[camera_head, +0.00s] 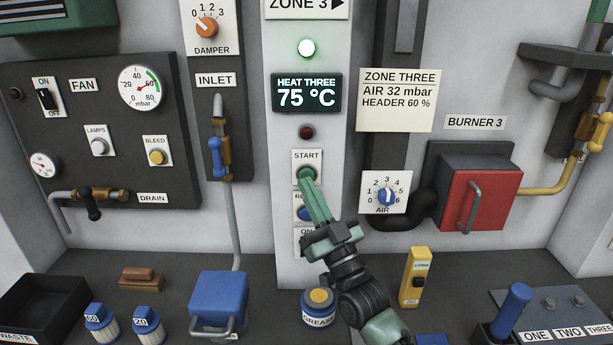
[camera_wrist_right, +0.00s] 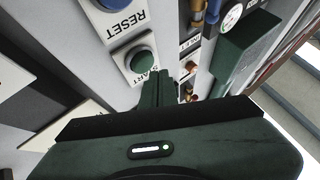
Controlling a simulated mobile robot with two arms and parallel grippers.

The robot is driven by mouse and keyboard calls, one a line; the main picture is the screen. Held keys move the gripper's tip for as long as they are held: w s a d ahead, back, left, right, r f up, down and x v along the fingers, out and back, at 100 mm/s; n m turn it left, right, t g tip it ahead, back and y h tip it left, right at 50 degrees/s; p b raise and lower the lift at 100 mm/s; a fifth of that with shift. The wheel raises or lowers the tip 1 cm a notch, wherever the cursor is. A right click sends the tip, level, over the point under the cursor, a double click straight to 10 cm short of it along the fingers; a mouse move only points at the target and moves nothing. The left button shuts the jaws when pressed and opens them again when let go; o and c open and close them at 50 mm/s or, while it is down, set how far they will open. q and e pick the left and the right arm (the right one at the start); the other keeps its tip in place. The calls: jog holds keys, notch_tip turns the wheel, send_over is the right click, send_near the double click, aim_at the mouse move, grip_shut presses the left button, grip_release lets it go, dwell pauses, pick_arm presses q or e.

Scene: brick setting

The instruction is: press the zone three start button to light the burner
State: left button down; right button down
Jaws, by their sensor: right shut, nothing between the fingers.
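The green START button (camera_head: 306,173) sits on a white plate on the pale zone three column. It also shows upside down in the wrist view (camera_wrist_right: 140,62), close to my fingertips. My right gripper (camera_head: 311,186) is shut and empty, its fingertips in front of the button's lower part in the head view. In the wrist view the finger ends (camera_wrist_right: 158,76) show just beside the START plate; I cannot tell whether they touch the button. The display (camera_head: 306,93) reads HEAT THREE 75 °C. The burner 3 box (camera_head: 480,198) is red with a grey handle. My left gripper is out of view.
A blue RESET button (camera_head: 303,213) sits just below START, partly behind my fingers. An AIR dial (camera_head: 386,196) is to the right. A lamp (camera_head: 307,48) glows whitish green; a dark red lamp (camera_head: 306,133) sits above START. A grease tin (camera_head: 319,308) stands below.

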jog(key=s+p, duration=0.2)
jog(key=s, duration=0.3)
jog(key=shift+p, duration=0.3)
dwell(0.4)
